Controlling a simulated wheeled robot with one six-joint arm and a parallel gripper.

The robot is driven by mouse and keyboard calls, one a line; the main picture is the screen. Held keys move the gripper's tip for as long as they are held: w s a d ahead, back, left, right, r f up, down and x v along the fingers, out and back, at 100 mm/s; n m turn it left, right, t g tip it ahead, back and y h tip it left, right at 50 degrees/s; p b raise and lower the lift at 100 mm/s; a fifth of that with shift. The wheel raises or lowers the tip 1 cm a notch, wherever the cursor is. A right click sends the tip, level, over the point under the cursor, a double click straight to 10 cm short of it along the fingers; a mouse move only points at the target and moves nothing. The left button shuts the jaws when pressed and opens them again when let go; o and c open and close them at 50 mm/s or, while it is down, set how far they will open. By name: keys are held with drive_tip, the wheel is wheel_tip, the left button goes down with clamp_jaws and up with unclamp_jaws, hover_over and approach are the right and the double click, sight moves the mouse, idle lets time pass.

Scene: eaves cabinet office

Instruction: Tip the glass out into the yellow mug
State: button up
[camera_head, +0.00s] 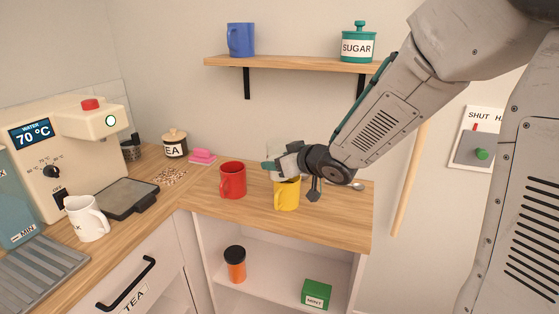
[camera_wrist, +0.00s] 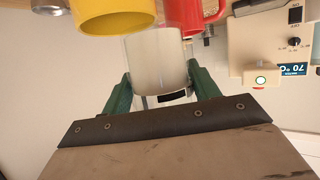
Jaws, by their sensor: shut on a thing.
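My gripper (camera_head: 276,165) is shut on the clear glass, just above and behind the yellow mug (camera_head: 288,196). In the wrist view the green fingers of my gripper (camera_wrist: 158,86) stand on either side of the glass (camera_wrist: 157,60), which looks cloudy whitish inside. In the head view the glass shows only faintly, and its tilt is hard to tell. The yellow mug (camera_wrist: 112,14) also shows in the wrist view, close beside the glass. It stands upright on the wooden counter, its rim partly hidden by my gripper.
A red mug (camera_head: 232,180) stands just left of the yellow mug. A pink sponge (camera_head: 203,156), scattered crumbs (camera_head: 169,176) and a TEA jar (camera_head: 175,144) are further left. A shelf (camera_head: 290,63) hangs above.

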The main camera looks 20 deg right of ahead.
drive_tip(key=shift+s, duration=0.1)
drive_tip(key=m, duration=0.1)
drive_tip(key=s+a+m+g+y, duration=0.1)
drive_tip(key=shift+a+r+m+y, duration=0.1)
drive_tip(key=shift+r+m+y, duration=0.2)
drive_tip(key=shift+r+m, duration=0.1)
drive_tip(key=shift+s+a+f+m+g+y, duration=0.1)
drive_tip(key=shift+a+m+g+y, duration=0.05)
drive_tip(key=shift+m+g+y, duration=0.35)
drive_tip(key=shift+s+a+m+g+y, duration=0.1)
drive_tip(key=shift+a+m+g+y, duration=0.15)
drive_tip(key=shift+m, duration=0.35)
drive_tip(key=m+y, duration=0.1)
drive_tip(key=f+m+g+y, duration=0.1)
drive_tip(key=shift+m, duration=0.4)
drive_tip(key=shift+d+f+m+y, duration=0.15)
drive_tip(key=shift+f+m+y, duration=0.45)
drive_tip(key=shift+m+y, duration=0.5)
drive_tip(key=shift+w+d+r+m+g+y, duration=0.15)
drive_tip(key=shift+r+m+y, duration=0.2)
drive_tip(key=shift+m, duration=0.2)
drive_tip(key=shift+w+d+r+m+g+y, duration=0.1)
drive_tip(key=shift+r+m+y, duration=0.15)
drive_tip(key=shift+m, duration=0.3)
drive_tip(key=shift+w+d+r+m+y, duration=0.2)
drive_tip(key=shift+d+r+m+y, duration=0.15)
drive_tip(key=shift+m, duration=0.45)
drive_tip(key=shift+w+d+r+m+y, duration=0.2)
drive_tip(key=shift+r+m+y, duration=0.25)
drive_tip(key=shift+m, duration=0.35)
